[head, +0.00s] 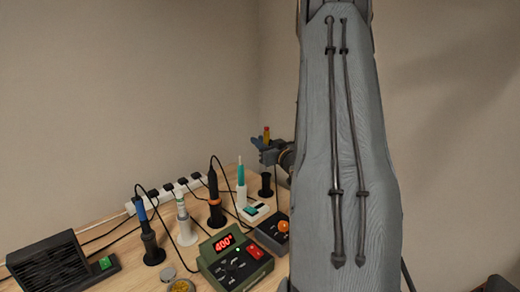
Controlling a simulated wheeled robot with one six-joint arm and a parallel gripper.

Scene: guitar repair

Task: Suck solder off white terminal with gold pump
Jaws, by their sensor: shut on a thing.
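My gripper (266,149) is at mid-picture, shut around an upright thing. A short gold-yellow and red end of it, which looks like the gold pump (267,133), sticks up above the jaws. The rest is hidden by the jaws or too small to make out. A black stand (265,187) is just below the gripper; I cannot tell whether the pump's lower end is still in it. The white terminal is not in view; my arm covers the right part of the bench.
Upright tools in stands line the bench: blue (148,240), white (183,222), orange-ringed (215,200) and teal (241,185). A green station reading 400° (236,262) and a grey box with an orange knob (273,235) are in front. A black fume box (50,268) is left. Cables trail behind.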

